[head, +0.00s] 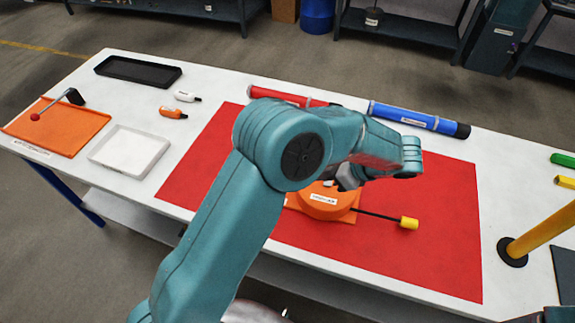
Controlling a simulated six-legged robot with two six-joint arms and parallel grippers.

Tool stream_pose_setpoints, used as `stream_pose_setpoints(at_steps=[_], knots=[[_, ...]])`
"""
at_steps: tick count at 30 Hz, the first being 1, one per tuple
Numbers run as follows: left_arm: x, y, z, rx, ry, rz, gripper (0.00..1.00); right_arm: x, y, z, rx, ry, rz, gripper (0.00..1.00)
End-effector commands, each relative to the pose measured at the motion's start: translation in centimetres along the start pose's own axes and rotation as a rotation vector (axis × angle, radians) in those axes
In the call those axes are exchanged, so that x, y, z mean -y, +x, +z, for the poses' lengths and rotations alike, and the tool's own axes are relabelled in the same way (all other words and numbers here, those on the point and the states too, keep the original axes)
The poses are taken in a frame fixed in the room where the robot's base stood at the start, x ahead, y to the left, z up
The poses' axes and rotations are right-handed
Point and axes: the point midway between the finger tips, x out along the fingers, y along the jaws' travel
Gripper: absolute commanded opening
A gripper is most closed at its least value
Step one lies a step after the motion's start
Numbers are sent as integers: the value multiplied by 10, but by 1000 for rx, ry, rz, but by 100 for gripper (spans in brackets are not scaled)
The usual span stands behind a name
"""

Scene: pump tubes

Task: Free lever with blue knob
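I see no blue knob. An orange round pump body (325,202) with a white label sits on an orange plate (340,219) on the red mat. A thin black lever (378,215) sticks out of it to the right and ends in a yellow knob (409,223). My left arm reaches across the pump and hides its upper part. Small grey parts, perhaps my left gripper (348,178), show just above the pump; whether they are open or shut is unclear. My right gripper is not in view.
A lever with a red knob (35,117) lies on an orange tray (62,130) at left, near white (112,165) and black (140,80) trays. A red tube (280,95) and a blue tube (415,117) lie behind. A yellow post (545,228) stands at right. The red mat's right side (440,270) is clear.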

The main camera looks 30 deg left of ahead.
Motion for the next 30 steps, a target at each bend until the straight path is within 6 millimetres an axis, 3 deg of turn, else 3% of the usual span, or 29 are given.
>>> stream_pose_setpoints(at_steps=[4,8,19,24,30], knots=[[-4,4,0,1,1,0,0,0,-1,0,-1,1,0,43],[-8,21,1,1,2,2,0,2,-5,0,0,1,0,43],[-10,99,1,0,3,4,0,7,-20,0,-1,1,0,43],[-8,117,19,-1,0,1,0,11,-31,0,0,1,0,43],[-6,128,26,-1,1,0,0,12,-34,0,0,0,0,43]])
